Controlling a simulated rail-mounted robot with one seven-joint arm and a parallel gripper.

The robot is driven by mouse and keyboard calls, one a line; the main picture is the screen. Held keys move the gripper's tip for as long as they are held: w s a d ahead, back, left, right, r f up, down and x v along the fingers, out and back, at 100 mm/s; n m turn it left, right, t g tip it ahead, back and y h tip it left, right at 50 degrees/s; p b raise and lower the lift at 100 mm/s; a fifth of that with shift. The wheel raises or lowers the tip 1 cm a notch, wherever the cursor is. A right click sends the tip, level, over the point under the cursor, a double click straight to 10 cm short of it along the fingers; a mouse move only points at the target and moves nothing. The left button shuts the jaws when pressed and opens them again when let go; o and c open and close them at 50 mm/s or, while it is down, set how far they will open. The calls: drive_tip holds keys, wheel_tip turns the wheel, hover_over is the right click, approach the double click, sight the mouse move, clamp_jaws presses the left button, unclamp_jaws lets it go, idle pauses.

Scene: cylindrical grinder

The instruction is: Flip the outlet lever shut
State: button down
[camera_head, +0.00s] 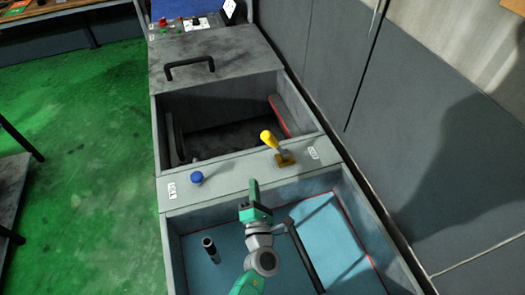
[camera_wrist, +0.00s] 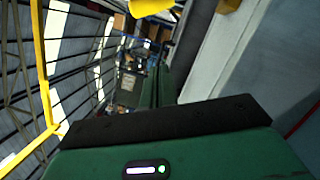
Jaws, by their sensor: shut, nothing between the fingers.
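The outlet lever (camera_head: 268,138) has a yellow rounded handle on a brass-coloured base (camera_head: 286,159). It stands on the grey divider between the two basins, with its handle tilted up and to the left in the head view. My gripper (camera_head: 253,188) is shut and empty. In the head view it appears below and left of the lever's base, with a visible gap to it. In the wrist view my shut fingers (camera_wrist: 160,88) point away from the camera. Yellow shapes cut by the top edge there may include the lever handle; I cannot tell which.
A blue knob (camera_head: 196,177) stands on the divider (camera_head: 235,174) left of the lever. The dark open basin (camera_head: 220,125) lies behind, and the blue-lined basin (camera_head: 340,240) lies in front with a short dark pipe (camera_head: 210,248). A grey wall (camera_head: 420,130) is on the right.

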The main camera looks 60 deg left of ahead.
sight(276, 145)
drive_tip(key=b+x, duration=0.2)
drive_tip(key=x, duration=0.7)
drive_tip(key=shift+w+a+b, duration=0.15)
drive_tip(key=shift+a+b, duration=0.1)
drive_tip(key=shift+b, duration=0.1)
drive_tip(key=w+r, duration=0.1)
drive_tip(key=w+r+p, duration=0.1)
drive_tip(key=w, duration=0.1)
drive_tip(key=shift+w+d+r, duration=0.1)
drive_tip(key=shift+w, duration=0.25)
